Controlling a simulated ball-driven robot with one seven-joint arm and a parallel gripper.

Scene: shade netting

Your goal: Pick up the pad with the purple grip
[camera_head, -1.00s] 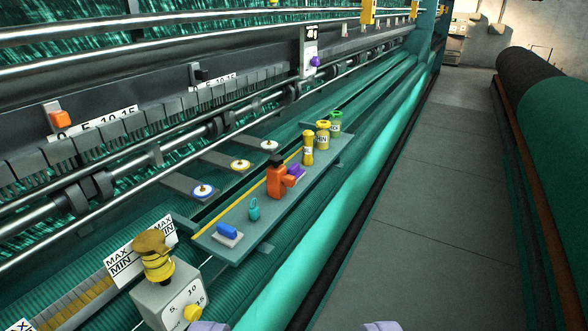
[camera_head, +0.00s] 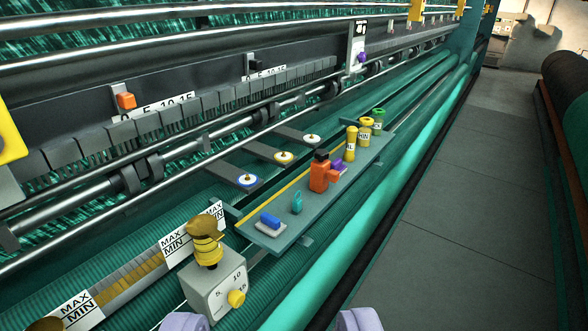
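The pad with the purple grip (camera_head: 338,166) lies on a grey-green shelf (camera_head: 262,240), partly hidden behind an orange bottle with a black cap (camera_head: 319,175). A similar pad with a blue grip (camera_head: 270,222) lies at the shelf's near end. A small teal item (camera_head: 297,202) stands between the blue-gripped pad and the bottle. My gripper (camera_head: 272,322) shows only its two pale lavender fingertips at the bottom edge. They are wide apart, with no object seen between them. The gripper is well short of the shelf and touches nothing that I can see.
Yellow containers (camera_head: 351,141) and a green-topped one (camera_head: 378,116) stand at the shelf's far end. Round spools (camera_head: 247,180) sit on brackets left of it. A grey dial box with a yellow knob (camera_head: 216,284) stands near my gripper. The floor aisle (camera_head: 460,220) is clear.

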